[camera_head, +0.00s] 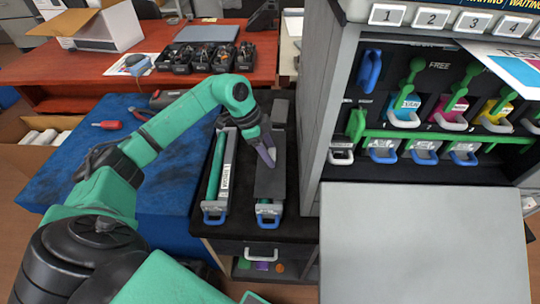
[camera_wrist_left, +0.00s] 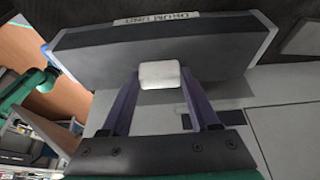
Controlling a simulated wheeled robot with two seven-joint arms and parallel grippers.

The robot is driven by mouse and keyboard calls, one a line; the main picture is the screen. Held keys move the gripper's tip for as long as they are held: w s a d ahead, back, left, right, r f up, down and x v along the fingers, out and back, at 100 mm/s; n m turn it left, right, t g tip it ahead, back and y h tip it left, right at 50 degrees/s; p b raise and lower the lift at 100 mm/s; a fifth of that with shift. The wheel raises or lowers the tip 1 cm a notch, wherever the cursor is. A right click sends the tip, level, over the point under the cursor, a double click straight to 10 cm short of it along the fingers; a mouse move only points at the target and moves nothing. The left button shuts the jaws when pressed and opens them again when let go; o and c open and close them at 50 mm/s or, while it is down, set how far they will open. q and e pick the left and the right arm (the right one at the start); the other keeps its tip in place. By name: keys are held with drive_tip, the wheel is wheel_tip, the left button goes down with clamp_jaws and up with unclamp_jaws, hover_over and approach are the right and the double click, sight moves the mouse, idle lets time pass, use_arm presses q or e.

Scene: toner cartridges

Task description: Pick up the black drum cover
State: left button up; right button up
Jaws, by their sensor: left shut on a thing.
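The black drum cover (camera_head: 270,182) is a long dark piece over the right-hand drum unit on the dark cabinet top. In the left wrist view the dark cover (camera_wrist_left: 90,52) fills the upper part, with a "DRUM UNIT" label on its edge and a pale tab (camera_wrist_left: 160,75) on its face. My left gripper (camera_head: 267,154) is at the cover's middle. In the left wrist view its two purple fingers (camera_wrist_left: 160,88) are shut on the cover, one each side of the tab. Whether the cover is clear of the drum unit I cannot tell. My right gripper is not in view.
Left of the cover lies another drum unit (camera_head: 219,175) with a green roller and blue handle. The printer (camera_head: 345,100) with coloured cartridges stands close on the right, its grey panel (camera_head: 420,240) in front. A blue table (camera_head: 60,185) is at left, a red desk (camera_head: 130,65) behind.

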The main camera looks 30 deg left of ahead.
use_arm(q)
wheel_tip(320, 180, up, 24)
drive_tip(key=p, duration=0.7)
